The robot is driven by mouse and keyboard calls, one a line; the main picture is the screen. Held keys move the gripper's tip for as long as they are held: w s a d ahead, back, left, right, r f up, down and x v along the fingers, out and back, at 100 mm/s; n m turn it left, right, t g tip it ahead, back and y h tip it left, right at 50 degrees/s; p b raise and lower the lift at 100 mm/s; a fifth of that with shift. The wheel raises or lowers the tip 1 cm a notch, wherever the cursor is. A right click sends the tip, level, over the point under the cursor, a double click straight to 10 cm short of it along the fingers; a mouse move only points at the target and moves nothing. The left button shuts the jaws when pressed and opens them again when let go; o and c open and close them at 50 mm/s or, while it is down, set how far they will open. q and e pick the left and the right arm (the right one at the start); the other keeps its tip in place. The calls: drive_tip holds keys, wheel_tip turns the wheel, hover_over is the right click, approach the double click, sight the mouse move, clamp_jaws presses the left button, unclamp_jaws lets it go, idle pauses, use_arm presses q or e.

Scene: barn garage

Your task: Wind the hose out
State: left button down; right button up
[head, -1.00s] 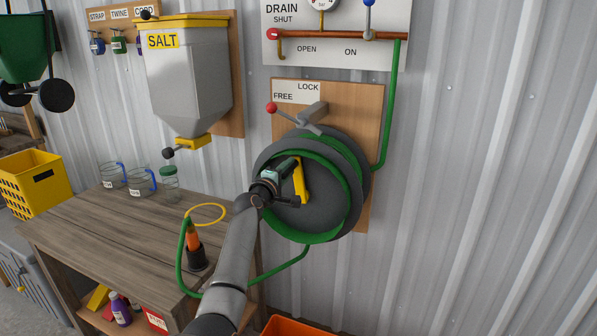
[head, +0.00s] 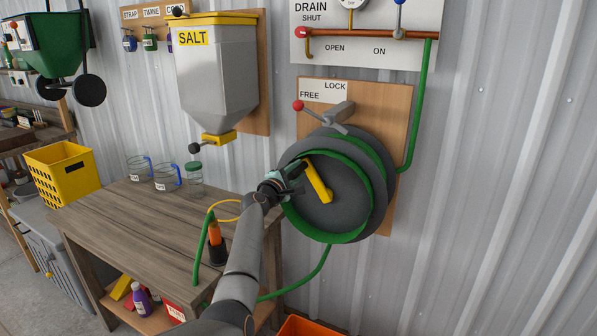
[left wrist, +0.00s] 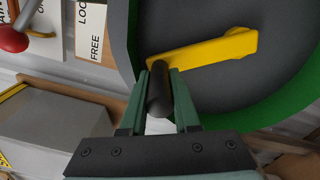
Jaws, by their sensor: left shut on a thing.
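The hose reel (head: 362,147) is a grey drum on a wooden wall board, with green hose (head: 322,262) around its rim. Its yellow crank (head: 318,180) slants up and left from the hub; it also shows in the left wrist view (left wrist: 205,50). My left gripper (head: 292,175) is shut on the crank's black grip (left wrist: 158,88) at the upper left end. The lock lever's red ball (head: 298,105) is by the word FREE. The hose's orange nozzle (head: 214,234) stands upright in a black holder on the bench. My right gripper is out of view.
The wooden bench (head: 135,225) stands left of the reel, with glass jugs and a jar (head: 195,177) at its back. The salt hopper (head: 215,85) hangs above. An orange container (head: 302,327) is below the reel. The wall right of the reel is clear.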

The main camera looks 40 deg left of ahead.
use_arm(q)
drive_tip(key=shift+a+r, duration=0.1)
drive_tip(key=c, duration=0.7)
unclamp_jaws()
drive_tip(key=shift+o, duration=0.2)
drive_tip(key=shift+s, duration=0.1)
drive_tip(key=shift+s+d+p, duration=0.25)
drive_tip(key=shift+s+p, duration=0.05)
drive_tip(key=shift+s, duration=0.2)
drive_tip(key=p+v, duration=0.1)
drive_tip(key=v, duration=1)
drive_tip(key=shift+s, duration=0.15)
